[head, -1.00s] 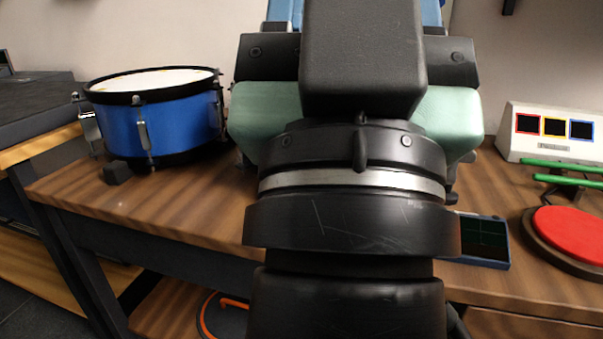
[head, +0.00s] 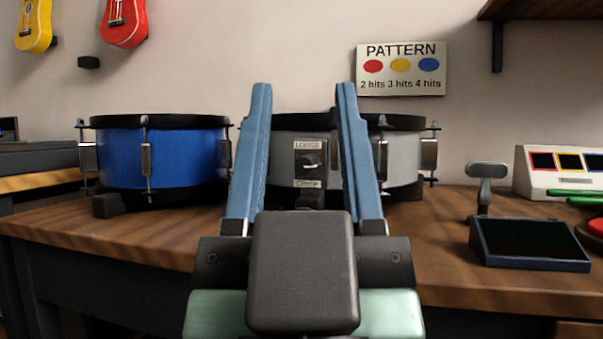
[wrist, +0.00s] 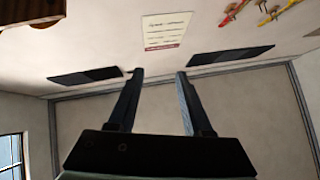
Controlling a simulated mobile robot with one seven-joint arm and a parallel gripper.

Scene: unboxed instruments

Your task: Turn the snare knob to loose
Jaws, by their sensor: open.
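The grey snare drum (head: 403,160) stands on the wooden bench, partly hidden behind my gripper's fingers. On its front is a dark panel with the snare knob (head: 310,161), a "LOOSE" label above it and a second label below that I read only in part. The knob shows between my fingers in the head view. My gripper (head: 304,92) is open and empty, its two blue fingers pointing up in front of the drum. In the wrist view my gripper (wrist: 158,72) shows open against the upper wall and ceiling, with no drum in sight.
A blue drum (head: 160,160) stands on the bench to the left. A dark blue-framed tablet (head: 530,246), a grey stand (head: 485,182) and a white box with coloured squares (head: 560,165) are to the right. A pattern sign (head: 401,68) hangs on the wall.

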